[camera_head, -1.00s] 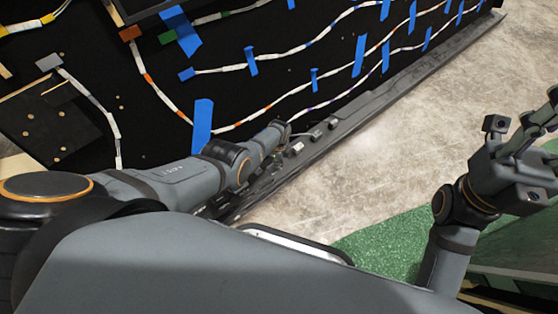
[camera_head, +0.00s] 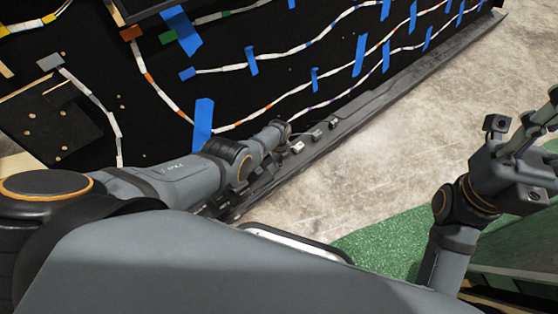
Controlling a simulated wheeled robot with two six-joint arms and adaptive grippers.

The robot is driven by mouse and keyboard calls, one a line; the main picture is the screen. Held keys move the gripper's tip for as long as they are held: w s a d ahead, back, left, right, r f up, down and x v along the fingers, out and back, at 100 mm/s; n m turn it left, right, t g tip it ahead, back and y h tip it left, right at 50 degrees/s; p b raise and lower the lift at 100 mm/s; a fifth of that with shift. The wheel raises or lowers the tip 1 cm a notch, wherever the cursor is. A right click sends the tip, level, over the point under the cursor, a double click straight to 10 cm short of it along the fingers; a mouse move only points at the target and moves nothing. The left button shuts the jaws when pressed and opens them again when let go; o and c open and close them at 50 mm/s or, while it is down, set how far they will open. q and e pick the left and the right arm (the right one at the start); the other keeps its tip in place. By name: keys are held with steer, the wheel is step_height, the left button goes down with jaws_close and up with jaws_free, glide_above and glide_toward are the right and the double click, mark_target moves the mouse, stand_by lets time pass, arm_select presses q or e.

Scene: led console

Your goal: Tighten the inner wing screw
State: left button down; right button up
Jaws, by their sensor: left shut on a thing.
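My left arm reaches from the left to the console's dark lower rail (camera_head: 375,101). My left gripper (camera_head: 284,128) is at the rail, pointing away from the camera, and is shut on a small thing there. The wrist and gripper hide that thing; its place fits the inner wing screw, but I cannot make out its wings or how far in it sits. My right gripper (camera_head: 524,130) is at the right edge, partly cut off, with its fingers apart and nothing seen between them. It is well away from the rail.
The black console panel (camera_head: 285,100) carries light strips held by blue tape (camera_head: 360,55). Small blocks (camera_head: 298,147) sit on the rail beside my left gripper. Bare concrete floor (camera_head: 420,135) and a green mat (camera_head: 385,243) lie between the rail and my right arm.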

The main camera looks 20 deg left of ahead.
arm_select(q)
steer(key=c, duration=1.4)
jaws_free()
steer(key=shift+r, duration=0.1)
step_height(320, 180, up, 12)
